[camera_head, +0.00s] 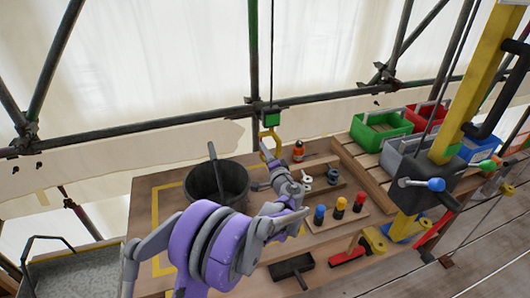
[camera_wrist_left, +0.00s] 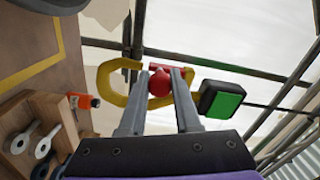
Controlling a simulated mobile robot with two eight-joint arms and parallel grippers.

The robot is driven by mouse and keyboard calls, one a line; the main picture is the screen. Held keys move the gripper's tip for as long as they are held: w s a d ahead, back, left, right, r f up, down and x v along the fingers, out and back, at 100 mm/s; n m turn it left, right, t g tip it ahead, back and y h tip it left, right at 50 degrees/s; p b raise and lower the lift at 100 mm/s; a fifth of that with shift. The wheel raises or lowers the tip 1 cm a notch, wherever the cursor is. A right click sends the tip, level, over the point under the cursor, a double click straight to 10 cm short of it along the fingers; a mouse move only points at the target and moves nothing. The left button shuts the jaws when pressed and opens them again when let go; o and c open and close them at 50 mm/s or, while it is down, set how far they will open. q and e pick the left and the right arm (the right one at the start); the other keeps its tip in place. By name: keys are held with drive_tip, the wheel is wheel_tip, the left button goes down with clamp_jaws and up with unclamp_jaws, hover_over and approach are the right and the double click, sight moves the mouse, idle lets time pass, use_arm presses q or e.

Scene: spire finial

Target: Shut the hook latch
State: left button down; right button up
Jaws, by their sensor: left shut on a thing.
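The yellow hook (camera_head: 265,151) hangs below a green block (camera_head: 271,118) on a cable, above the back of the wooden table. In the left wrist view, the yellow hook (camera_wrist_left: 113,98) curves around behind my fingers, with the green and black block (camera_wrist_left: 221,100) to its right. A red latch with a round red knob (camera_wrist_left: 160,84) sits at the hook. My left gripper (camera_wrist_left: 162,76) is shut on the red knob, one finger on each side. My arm hides part of this in the head view. Whether the latch closes the hook's mouth, I cannot tell.
A dark bucket (camera_head: 218,182) stands left of my wrist. An orange bottle (camera_head: 298,151) and a peg board (camera_head: 338,214) with coloured pegs stand to the right. Green, red and grey bins (camera_head: 381,131) line the back right. A yellow post (camera_head: 470,85) rises at right.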

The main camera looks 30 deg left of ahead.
use_arm(q)
drive_tip(key=c, duration=0.6)
unclamp_jaws()
drive_tip(key=shift+d, duration=0.1)
drive_tip(key=b+v, duration=0.1)
drive_tip(key=v, duration=0.9)
drive_tip(key=shift+s+d, duration=0.25)
drive_tip(key=shift+s, duration=0.05)
use_arm(e)
drive_tip(key=shift+s+f, duration=0.25)
drive_tip(key=shift+f, duration=0.3)
drive_tip(key=shift+s+f, duration=0.25)
drive_tip(key=shift+f, duration=0.3)
use_arm(q)
drive_tip(key=s+d+f+n+g+h, duration=0.2)
drive_tip(key=s+f+g+h, duration=0.15)
drive_tip(key=s, duration=0.75)
drive_tip(key=s+d+f+n+g+h, duration=0.15)
drive_tip(key=s+f+h, duration=0.3)
drive_tip(key=s, duration=0.65)
drive_tip(key=s+d+h, duration=0.1)
drive_tip(key=s+d, duration=0.1)
drive_tip(key=s+d+f+n+h, duration=0.1)
drive_tip(key=s+d+h, duration=0.1)
drive_tip(key=s+d, duration=0.1)
drive_tip(key=s+d+f+g+h, duration=0.1)
drive_tip(key=s+d+h, duration=0.1)
drive_tip(key=s, duration=0.1)
drive_tip(key=shift+d+f+n, duration=0.25)
drive_tip(key=shift+d+n, duration=0.1)
